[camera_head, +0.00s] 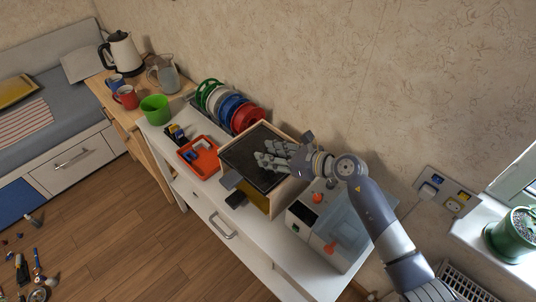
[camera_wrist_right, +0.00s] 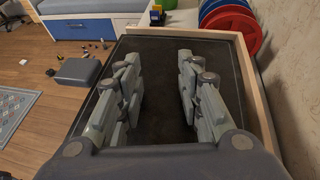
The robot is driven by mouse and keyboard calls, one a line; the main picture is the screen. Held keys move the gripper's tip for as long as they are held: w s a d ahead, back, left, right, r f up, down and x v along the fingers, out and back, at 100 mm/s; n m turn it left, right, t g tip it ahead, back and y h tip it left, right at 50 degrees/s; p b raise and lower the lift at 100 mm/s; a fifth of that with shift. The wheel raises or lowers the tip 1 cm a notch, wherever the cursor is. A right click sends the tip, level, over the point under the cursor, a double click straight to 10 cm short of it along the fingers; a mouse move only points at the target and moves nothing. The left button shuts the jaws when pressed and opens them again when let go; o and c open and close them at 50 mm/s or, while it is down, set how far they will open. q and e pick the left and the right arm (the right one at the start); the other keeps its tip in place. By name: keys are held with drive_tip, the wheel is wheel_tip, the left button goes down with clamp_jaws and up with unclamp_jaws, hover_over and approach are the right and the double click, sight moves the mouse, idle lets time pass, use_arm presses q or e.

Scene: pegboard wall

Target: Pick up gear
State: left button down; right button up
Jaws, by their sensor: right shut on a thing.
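My right gripper (camera_head: 264,160) reaches over a box with pale wooden sides (camera_head: 287,191) and a dark top (camera_head: 238,152). In the right wrist view its two grey fingers (camera_wrist_right: 160,88) stand apart over the dark surface (camera_wrist_right: 158,58). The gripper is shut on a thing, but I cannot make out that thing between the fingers. I cannot pick out a gear in either view. My left gripper is not in view.
A red-orange tray (camera_head: 211,168) and a green cup (camera_head: 155,109) stand left of the box. Several coloured spools (camera_head: 229,107) stand behind it near the wall. A grey-white machine (camera_head: 343,222) stands to the right. The white cabinet's front (camera_head: 190,197) faces open floor.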

drive_tip(key=shift+d+f, duration=0.2)
drive_tip(key=shift+f, duration=0.1)
drive_tip(key=r, duration=0.1)
drive_tip(key=r+b, duration=0.1)
drive_tip(key=shift+w+r, duration=0.25)
drive_tip(key=shift+r, duration=0.05)
clamp_jaws()
drive_tip(key=s+d+r+b, duration=0.1)
drive_tip(key=s+r+b, duration=0.1)
drive_tip(key=s, duration=1.4)
drive_tip(key=shift+d, duration=0.15)
drive_tip(key=shift+c, duration=2)
unclamp_jaws()
drive_tip(key=o, duration=1.8)
drive_tip(key=shift+o, duration=0.2)
